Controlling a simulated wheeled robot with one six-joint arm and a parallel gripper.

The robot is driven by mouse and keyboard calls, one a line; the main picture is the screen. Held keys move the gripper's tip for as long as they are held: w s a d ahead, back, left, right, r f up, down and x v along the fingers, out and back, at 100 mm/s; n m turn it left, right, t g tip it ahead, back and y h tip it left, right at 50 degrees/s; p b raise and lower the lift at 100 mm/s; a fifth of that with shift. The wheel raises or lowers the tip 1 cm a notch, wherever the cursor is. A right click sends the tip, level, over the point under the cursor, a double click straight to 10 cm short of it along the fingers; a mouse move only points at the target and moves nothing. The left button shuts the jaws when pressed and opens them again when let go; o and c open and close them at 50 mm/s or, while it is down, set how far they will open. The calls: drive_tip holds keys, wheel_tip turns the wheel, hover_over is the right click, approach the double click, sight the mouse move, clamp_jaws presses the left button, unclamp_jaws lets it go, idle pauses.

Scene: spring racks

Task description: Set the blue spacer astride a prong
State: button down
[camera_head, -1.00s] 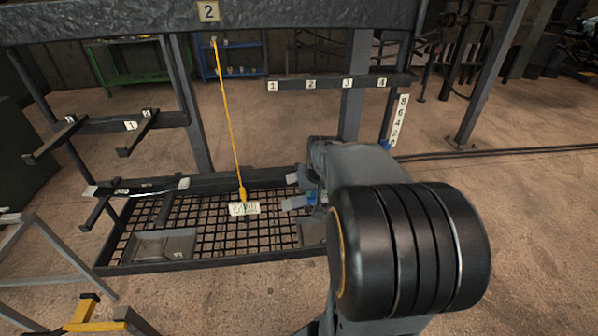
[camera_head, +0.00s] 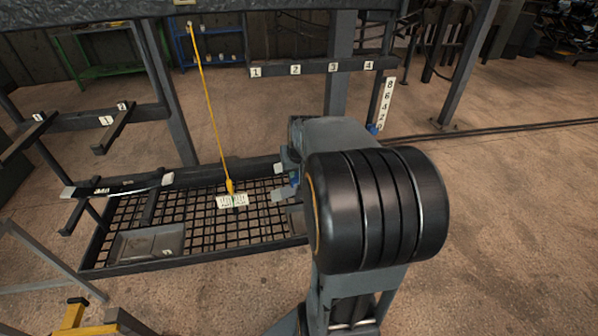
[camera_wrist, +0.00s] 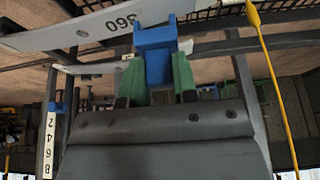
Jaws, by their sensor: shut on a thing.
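The blue spacer (camera_wrist: 156,58) sits between the green finger pads of my gripper (camera_wrist: 158,78) in the wrist view, and the gripper is shut on it. The spacer is well apart from these prongs.
A yellow cord with a plumb weight (camera_head: 230,187) hangs between my gripper and the prongs, above a white scale (camera_head: 233,201). A numbered bar (camera_head: 315,68) and upright scale (camera_head: 386,105) stand behind.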

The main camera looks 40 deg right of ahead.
drive_tip(key=shift+w+d+f+p, duration=0.15)
drive_tip(key=shift+w+d, duration=0.4)
drive_tip(key=shift+w, duration=0.6)
drive_tip(key=shift+w+d+f+p, duration=0.1)
drive_tip(key=shift+w+d+f, duration=0.15)
drive_tip(key=shift+w+d, duration=0.65)
drive_tip(key=shift+w+d+f+p, duration=0.1)
drive_tip(key=shift+w+d+f, duration=0.1)
drive_tip(key=shift+w, duration=1.25)
drive_tip(key=shift+w+d+f, duration=0.1)
drive_tip(key=shift+w+f, duration=0.1)
drive_tip(key=shift+f, duration=0.05)
drive_tip(key=shift+f+b, duration=1.1)
drive_tip(key=shift+f+b, duration=0.75)
drive_tip(key=shift+f, duration=0.05)
drive_tip(key=c, duration=0.8)
unclamp_jaws()
drive_tip(key=v, duration=1.4)
